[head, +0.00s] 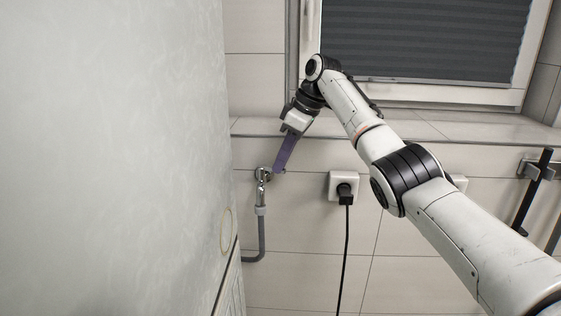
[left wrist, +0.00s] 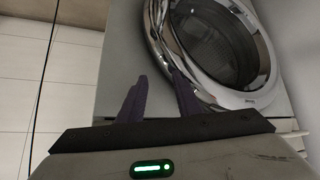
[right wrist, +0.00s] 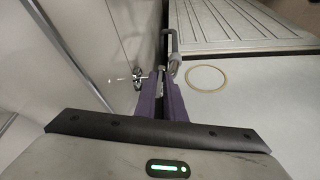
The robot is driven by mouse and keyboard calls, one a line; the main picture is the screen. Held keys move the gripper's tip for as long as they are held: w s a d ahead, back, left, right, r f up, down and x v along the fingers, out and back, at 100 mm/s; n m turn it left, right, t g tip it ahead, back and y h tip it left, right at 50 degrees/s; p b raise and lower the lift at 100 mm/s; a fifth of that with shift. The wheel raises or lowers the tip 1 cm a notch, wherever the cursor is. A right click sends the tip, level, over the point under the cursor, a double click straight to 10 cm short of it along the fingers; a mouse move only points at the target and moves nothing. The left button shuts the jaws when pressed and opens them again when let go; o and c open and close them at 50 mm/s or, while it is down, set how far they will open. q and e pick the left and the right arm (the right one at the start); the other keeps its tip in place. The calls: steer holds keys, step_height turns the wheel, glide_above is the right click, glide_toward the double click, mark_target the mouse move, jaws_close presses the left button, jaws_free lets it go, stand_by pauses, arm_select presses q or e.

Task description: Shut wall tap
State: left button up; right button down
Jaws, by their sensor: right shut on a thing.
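The wall tap (head: 263,175) is a small chrome valve on the tiled wall, with a grey hose hanging below it. My right gripper (head: 278,170) reaches down to it from the upper right, its purple fingers at the tap's right side. In the right wrist view the fingers (right wrist: 164,73) are nearly together, shut on the tap's handle, which they mostly hide. Chrome of the tap (right wrist: 138,77) shows just left of the fingers. My left gripper (left wrist: 158,80) is open and empty, in front of a machine with a round chrome door (left wrist: 215,45). It is outside the head view.
A large pale appliance side (head: 110,150) fills the left of the head view, close to the tap. A socket with a black plug (head: 345,190) and cable is right of the tap. A tiled ledge (head: 440,128) and window with a dark blind (head: 430,40) are above.

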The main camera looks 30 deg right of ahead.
steer(key=shift+w+d+n, duration=0.2)
steer(key=shift+d+n, duration=0.05)
steer(key=shift+n, duration=0.35)
stand_by(0.4)
steer(key=c, duration=1.8)
jaws_free()
steer(key=shift+c, duration=0.2)
